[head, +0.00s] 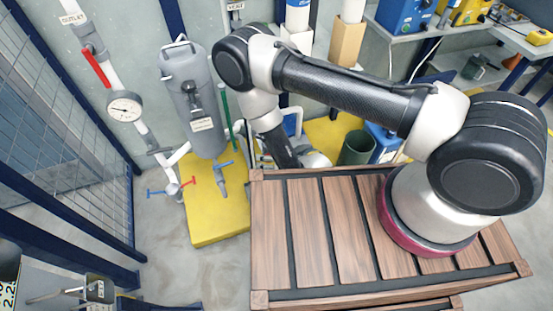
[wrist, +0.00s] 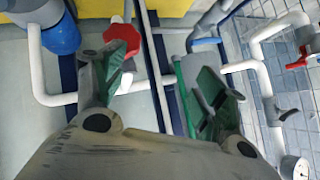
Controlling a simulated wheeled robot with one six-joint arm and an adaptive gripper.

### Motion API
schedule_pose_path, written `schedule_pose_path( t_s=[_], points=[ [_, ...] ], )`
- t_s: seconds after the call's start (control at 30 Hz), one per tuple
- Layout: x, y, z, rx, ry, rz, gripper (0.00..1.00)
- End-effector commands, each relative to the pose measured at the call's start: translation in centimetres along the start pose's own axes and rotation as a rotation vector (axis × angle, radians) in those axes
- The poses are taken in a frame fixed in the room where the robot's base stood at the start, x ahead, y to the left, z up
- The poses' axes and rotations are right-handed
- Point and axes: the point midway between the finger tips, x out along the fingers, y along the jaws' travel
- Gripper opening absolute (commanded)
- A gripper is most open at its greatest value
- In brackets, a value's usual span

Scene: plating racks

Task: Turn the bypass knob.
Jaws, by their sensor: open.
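A red faceted knob (wrist: 122,36) shows at the upper left of the wrist view, on white pipework. No readable label shows on it, so I cannot tell for sure that it is the bypass knob. My gripper (wrist: 146,68) is open and empty, with green-lined fingers. The knob lies beyond the left finger, off-centre from the gap, and its lower edge is partly covered by that finger. I cannot tell whether they touch. In the head view I cannot make out the knob, and my gripper's fingertips are not clearly visible there.
A blue handle (wrist: 204,42) and a red lever (wrist: 299,60) sit on pipes to the right. A blue cylinder (wrist: 60,38) is at the left. In the head view, a grey tank (head: 193,105) stands by a yellow platform (head: 215,222), with a gauge (head: 124,106) to its left.

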Motion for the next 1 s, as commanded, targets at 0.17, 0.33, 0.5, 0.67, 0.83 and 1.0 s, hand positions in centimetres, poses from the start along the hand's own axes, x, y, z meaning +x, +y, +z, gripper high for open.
schedule_pose_path(
  t_s=[0.17, 0.33, 0.5, 0.67, 0.83, 1.0],
  points=[
    [3.0, -1.5, -1.0, -0.174, 0.053, 0.204, 0.72],
    [2.3, 2.3, 0.2, -0.254, -0.019, 0.415, 0.72],
    [3.5, 3.2, 0.6, -0.292, -0.046, 0.426, 0.72],
    [6.0, 4.4, 0.5, -0.289, -0.044, 0.426, 0.72],
    [8.2, 5.4, 0.5, -0.291, -0.045, 0.425, 0.72],
    [9.2, 5.7, 0.4, -0.291, -0.045, 0.424, 0.72]
  ],
)
